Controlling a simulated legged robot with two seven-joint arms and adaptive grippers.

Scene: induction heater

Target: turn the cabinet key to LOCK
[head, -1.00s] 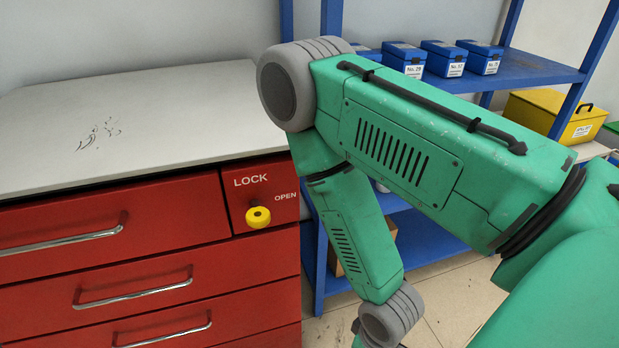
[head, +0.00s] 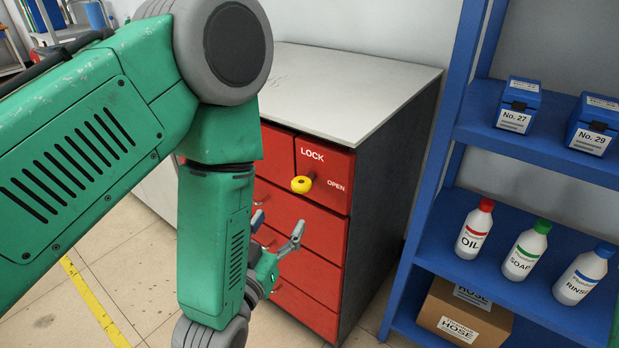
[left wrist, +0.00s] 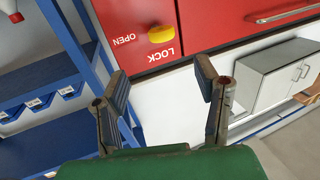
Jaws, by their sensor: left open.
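The yellow cabinet key (head: 301,185) sits in the red lock panel (head: 337,163) at the cabinet's upper right corner, below the word LOCK and left of the word OPEN. My left gripper (head: 278,226) is open and empty, below the key and apart from it, in front of the red drawers. The left wrist view shows the panel upside down, with the key (left wrist: 161,34) beyond the gap between the two open fingers (left wrist: 162,88). The key's exact turn is hard to tell. My right gripper is not in view.
The cabinet's pale top (head: 350,85) is clear. A blue shelf (head: 470,130) stands to the right with labelled boxes, bottles and a cardboard hose box (head: 462,312). In the left wrist view, a light grey cabinet (left wrist: 275,75) stands right of the fingers.

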